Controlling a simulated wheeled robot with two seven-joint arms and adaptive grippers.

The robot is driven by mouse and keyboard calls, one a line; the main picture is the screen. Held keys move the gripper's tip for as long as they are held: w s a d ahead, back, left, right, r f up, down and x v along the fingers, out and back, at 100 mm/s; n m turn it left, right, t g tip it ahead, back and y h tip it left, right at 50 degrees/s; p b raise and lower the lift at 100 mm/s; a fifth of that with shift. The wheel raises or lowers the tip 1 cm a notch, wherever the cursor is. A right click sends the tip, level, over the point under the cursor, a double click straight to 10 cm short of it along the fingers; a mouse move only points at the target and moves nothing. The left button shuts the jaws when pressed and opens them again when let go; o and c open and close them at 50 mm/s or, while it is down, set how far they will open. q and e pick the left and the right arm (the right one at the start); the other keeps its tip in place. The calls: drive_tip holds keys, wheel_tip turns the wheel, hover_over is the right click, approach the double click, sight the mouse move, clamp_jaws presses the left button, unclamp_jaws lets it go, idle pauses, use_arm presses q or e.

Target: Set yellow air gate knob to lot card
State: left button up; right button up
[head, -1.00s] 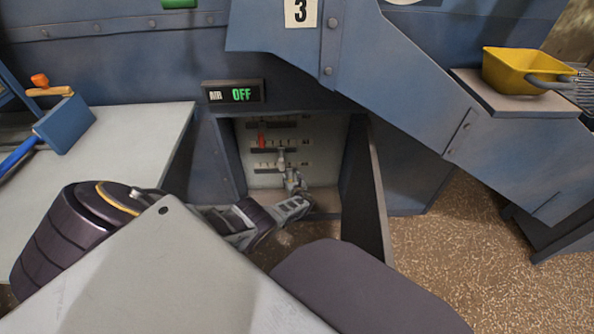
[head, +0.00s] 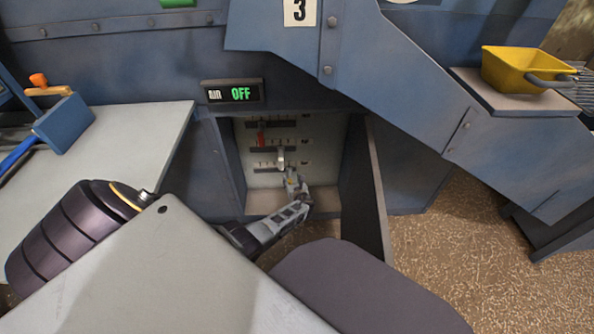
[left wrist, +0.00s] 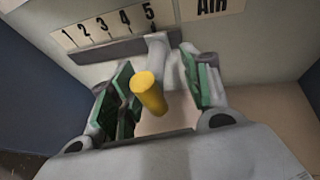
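The yellow air gate knob (left wrist: 149,92) shows in the left wrist view on a pale stem (left wrist: 158,52). The stem stands at the slot below the 1-to-5 scale (left wrist: 108,24), close to the 5, beside the AIR label (left wrist: 212,7). My left gripper (left wrist: 160,88) is open, with its green-padded fingers on either side of the knob and gaps visible. In the head view, my left gripper (head: 292,183) is inside the open recess at the lowest slot. I cannot make out a lot card for certain. My right gripper is not in view.
A red knob (head: 262,139) sits on a higher slot. The recess has side walls and an open door (head: 375,190) at right. A placard (head: 299,11) reads 3. A yellow scoop (head: 520,70) stands on a ledge at right.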

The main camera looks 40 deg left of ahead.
use_arm(q)
drive_tip(key=v, duration=0.8)
drive_tip(key=shift+d, duration=0.3)
idle(0.4)
drive_tip(key=shift+s+r, duration=0.1)
drive_tip(key=shift+s, duration=0.05)
drive_tip(key=shift+r, duration=0.1)
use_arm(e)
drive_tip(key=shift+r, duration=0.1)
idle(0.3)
use_arm(q)
wheel_tip(320, 180, up, 9)
drive_tip(key=p, duration=0.9)
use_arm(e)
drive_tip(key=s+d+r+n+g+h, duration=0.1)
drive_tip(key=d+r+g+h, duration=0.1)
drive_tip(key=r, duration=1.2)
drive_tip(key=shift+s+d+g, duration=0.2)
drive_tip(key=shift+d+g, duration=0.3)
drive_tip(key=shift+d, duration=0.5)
use_arm(q)
drive_tip(key=shift+r+p, duration=0.25)
drive_tip(key=shift+p, duration=0.1)
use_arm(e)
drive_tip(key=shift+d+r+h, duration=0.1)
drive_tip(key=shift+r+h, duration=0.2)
